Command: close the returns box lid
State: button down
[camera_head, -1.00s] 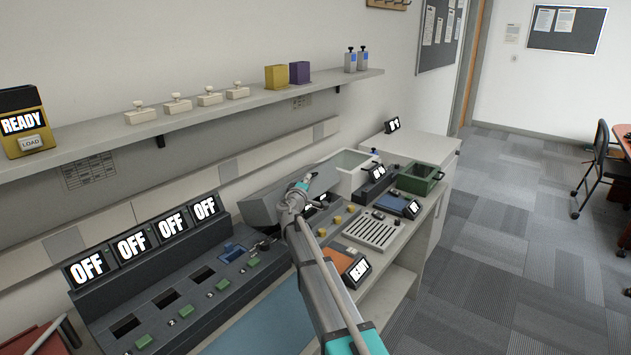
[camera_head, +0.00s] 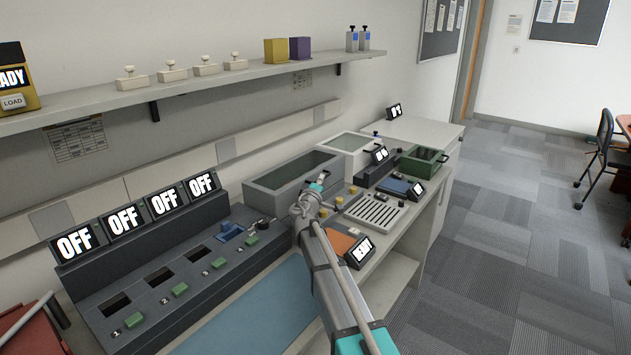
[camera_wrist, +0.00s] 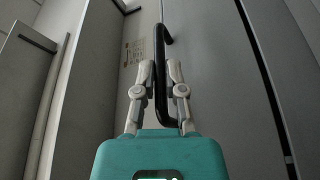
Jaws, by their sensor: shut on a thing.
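A grey box (camera_head: 262,200) stands on the bench behind my gripper in the head view, its top showing a darker area inside a pale rim. I read no label on it, and cannot tell whether it is the returns box or how its lid stands. My gripper (camera_head: 320,182) is at its front right, with my arm crossing in front. In the wrist view, the fingers of my gripper (camera_wrist: 160,75) are shut on a black bar handle (camera_wrist: 161,38) beside a large grey panel (camera_wrist: 210,75).
A white bin (camera_head: 350,147) and a green box (camera_head: 420,160) stand further back. A slotted tray (camera_head: 374,212) and an orange pad with a display (camera_head: 360,252) lie to the right. A dark console (camera_head: 190,270) fills the left. A wall shelf (camera_head: 200,92) runs above.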

jog(key=shift+f, duration=0.35)
jog(key=c, duration=1)
grip_release()
jog(key=shift+f, duration=0.1)
jog(key=shift+r, duration=0.2)
